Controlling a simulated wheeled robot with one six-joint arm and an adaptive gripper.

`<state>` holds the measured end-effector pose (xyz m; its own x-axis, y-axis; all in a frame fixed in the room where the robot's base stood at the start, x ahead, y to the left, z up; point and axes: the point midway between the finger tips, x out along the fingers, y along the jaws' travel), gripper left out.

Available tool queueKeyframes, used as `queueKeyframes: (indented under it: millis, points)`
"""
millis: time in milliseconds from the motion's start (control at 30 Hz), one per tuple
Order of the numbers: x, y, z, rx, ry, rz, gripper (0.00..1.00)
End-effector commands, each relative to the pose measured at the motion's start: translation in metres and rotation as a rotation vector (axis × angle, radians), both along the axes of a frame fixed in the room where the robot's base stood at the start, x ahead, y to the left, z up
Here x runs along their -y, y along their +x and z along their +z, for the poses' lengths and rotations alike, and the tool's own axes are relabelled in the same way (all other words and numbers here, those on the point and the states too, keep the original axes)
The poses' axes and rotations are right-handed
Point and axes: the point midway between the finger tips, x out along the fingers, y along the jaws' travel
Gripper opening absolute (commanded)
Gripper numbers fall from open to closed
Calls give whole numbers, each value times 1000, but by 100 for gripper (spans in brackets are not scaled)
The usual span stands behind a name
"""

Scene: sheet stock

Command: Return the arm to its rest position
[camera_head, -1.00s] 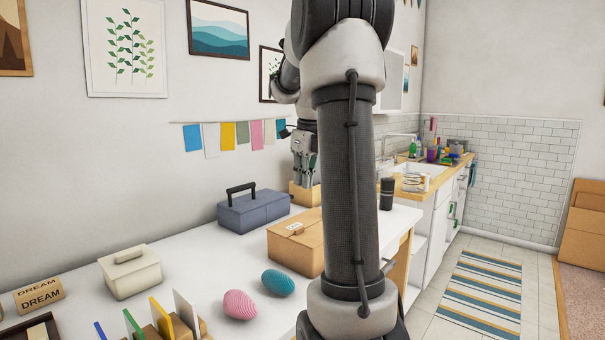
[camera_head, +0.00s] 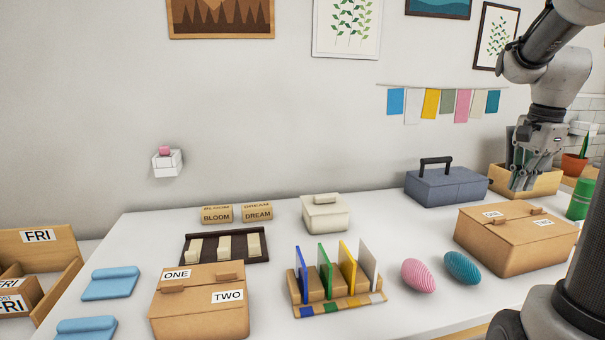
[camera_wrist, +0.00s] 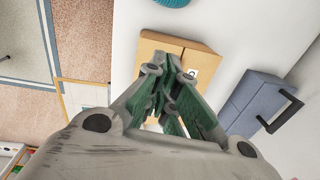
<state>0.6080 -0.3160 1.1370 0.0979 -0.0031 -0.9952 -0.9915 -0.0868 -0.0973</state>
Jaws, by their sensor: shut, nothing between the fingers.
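My gripper (camera_head: 530,170) hangs from my arm at the right of the head view, fingers pointing down, in front of an open wooden box (camera_head: 548,181) at the back right of the white table. Its fingers are together with nothing between them. Whether the fingertips touch anything cannot be told.
The white table (camera_head: 400,215) holds a toolbox (camera_head: 446,186), two-lidded cardboard boxes (camera_head: 515,236) (camera_head: 199,306), a rack of colored panels (camera_head: 337,300), a pink egg (camera_head: 418,276), a teal egg (camera_head: 462,267) and a cream box (camera_head: 326,213). Blue pads (camera_head: 110,283) lie at left.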

Motion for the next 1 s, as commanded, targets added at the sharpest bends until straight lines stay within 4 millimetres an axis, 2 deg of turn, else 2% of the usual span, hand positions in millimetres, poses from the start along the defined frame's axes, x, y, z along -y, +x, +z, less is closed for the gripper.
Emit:
queueKeyframes:
  millis: [200,333,400,500,700,1000]
  points:
    - [-81,-72,-11,42,-145,896,0]
    - [-122,-116,-23,83,-235,1262,0]
    - [-137,-133,-28,112,-267,1330,0]
    - [-152,-148,-29,156,-301,1386,0]
    - [-167,-148,-16,225,-347,1444,0]
    - [-167,-148,-16,223,-344,1445,0]
